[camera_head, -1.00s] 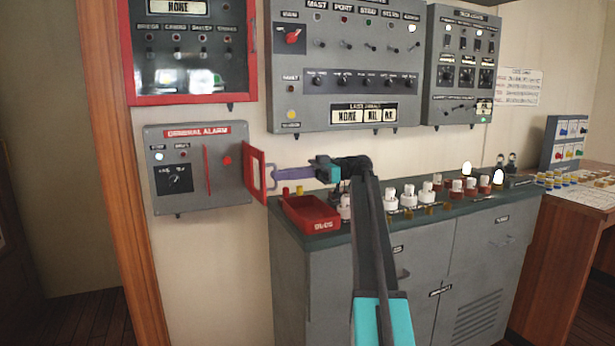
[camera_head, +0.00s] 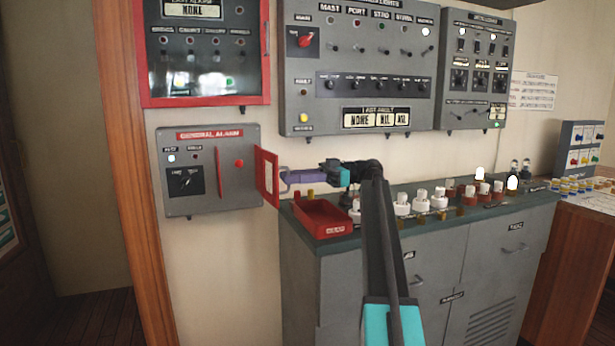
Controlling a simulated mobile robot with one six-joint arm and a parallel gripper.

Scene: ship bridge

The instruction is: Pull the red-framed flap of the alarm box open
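The grey alarm box (camera_head: 206,203), labelled GENERAL ALARM, is on the wall at the left. Its red-framed flap (camera_head: 260,184) stands swung out at the box's right edge, so the box's dial, lamps and red button are uncovered. My gripper (camera_head: 284,181), with purple fingers, reaches in from the right and its tips meet the flap's right side. The contact is small, and I cannot tell whether the fingers are closed on the flap or only beside it.
A red tray (camera_head: 322,218) sits on the grey cabinet's dark top (camera_head: 355,240) just below my gripper. White and red-based knobs (camera_head: 402,205) stand to its right. A red-framed panel (camera_head: 207,102) hangs above the alarm box, and a lights panel (camera_head: 362,104) hangs above my arm.

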